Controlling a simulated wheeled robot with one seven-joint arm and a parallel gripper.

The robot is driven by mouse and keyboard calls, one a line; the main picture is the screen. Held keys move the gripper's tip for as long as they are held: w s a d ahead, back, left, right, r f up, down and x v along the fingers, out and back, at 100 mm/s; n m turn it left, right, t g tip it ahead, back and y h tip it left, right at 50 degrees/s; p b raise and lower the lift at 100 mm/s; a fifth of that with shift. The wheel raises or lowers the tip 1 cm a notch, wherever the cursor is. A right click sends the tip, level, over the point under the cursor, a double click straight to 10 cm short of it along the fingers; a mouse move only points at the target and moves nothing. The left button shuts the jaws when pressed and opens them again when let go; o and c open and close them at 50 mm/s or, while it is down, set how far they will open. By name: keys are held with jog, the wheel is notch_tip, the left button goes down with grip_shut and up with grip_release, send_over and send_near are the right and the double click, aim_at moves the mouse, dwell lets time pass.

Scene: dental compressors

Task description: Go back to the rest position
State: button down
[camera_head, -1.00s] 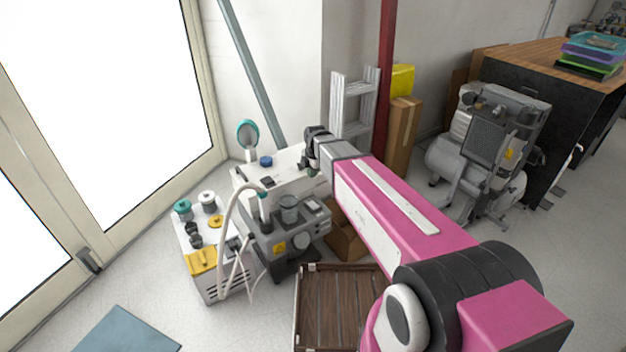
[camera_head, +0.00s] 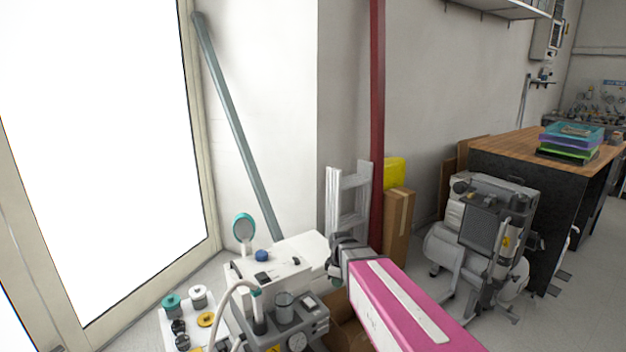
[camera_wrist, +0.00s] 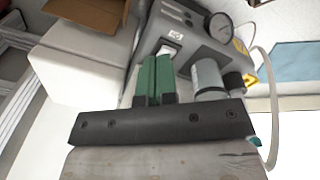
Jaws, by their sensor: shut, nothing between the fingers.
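My gripper (camera_head: 334,280) is at the end of my pink arm, low in the middle of the head view. It appears just right of the white-topped machine (camera_head: 300,250), and my arm hides part of it. In the wrist view its green fingers (camera_wrist: 153,80) are side by side, shut, with nothing held. Behind them is the grey compressor unit (camera_wrist: 205,45) with a round gauge and a small cylinder. I cannot tell the exact gap between the fingertips and that unit.
A grey compressor (camera_head: 485,240) stands at right beside a wood-topped bench (camera_head: 510,150) bearing stacked trays (camera_head: 572,140). A ladder (camera_head: 345,205), cardboard boxes (camera_head: 397,225) and a red post (camera_head: 377,120) stand behind my arm. A small unit with knobs (camera_head: 190,315) is at lower left.

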jog(key=s+d+m, duration=1)
jog(key=m, duration=0.3)
jog(key=shift+s+m+g, duration=0.35)
jog(key=shift+m+g, duration=0.05)
jog(key=shift+d, duration=0.1)
